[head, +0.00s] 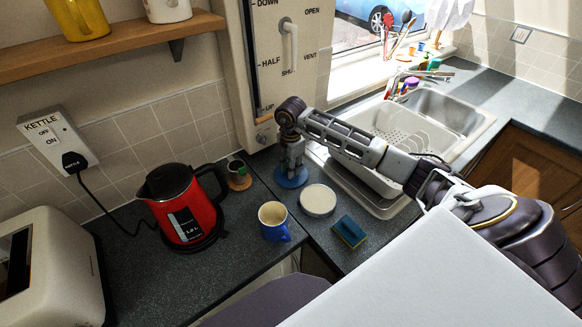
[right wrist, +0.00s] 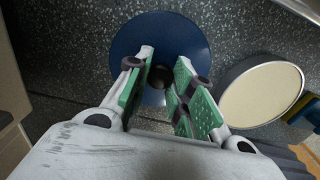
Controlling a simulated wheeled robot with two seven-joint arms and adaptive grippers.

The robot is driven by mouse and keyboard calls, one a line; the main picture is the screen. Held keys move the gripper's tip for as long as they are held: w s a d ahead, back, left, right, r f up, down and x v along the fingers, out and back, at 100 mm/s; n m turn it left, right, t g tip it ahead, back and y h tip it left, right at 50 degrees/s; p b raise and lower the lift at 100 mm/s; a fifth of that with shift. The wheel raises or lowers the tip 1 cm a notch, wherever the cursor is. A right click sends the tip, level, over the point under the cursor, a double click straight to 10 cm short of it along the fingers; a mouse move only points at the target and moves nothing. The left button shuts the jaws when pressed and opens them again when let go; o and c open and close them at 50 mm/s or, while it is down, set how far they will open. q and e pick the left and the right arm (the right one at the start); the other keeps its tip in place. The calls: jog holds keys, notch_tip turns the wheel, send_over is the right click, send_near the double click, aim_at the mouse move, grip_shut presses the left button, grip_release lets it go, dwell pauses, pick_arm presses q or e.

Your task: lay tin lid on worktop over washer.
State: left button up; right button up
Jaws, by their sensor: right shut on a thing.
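The tin lid, a blue disc (head: 291,181) with a dark knob, is at the worktop (head: 262,180) in the corner, left of the sink. In the right wrist view the blue lid (right wrist: 192,32) lies flat beneath my fingers. My right gripper (head: 291,166) points down and is shut on the knob; its green-padded fingers (right wrist: 160,90) sit on both sides of it. I cannot tell whether the lid's rim touches the worktop. No washer shows; anything under the lid is hidden. My left gripper is not in view.
A pale round disc (head: 318,200) lies close by on the right. The sink's dish rack (head: 405,150) is to the right.

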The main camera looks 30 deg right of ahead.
jog(key=shift+f, duration=0.2)
jog(key=o, duration=0.9)
jog(key=shift+o, duration=0.2)
jog(key=shift+r, duration=0.2)
notch_tip(320, 180, up, 12)
jog(key=b, duration=0.2)
jog(key=shift+f, duration=0.15)
dwell(0.8)
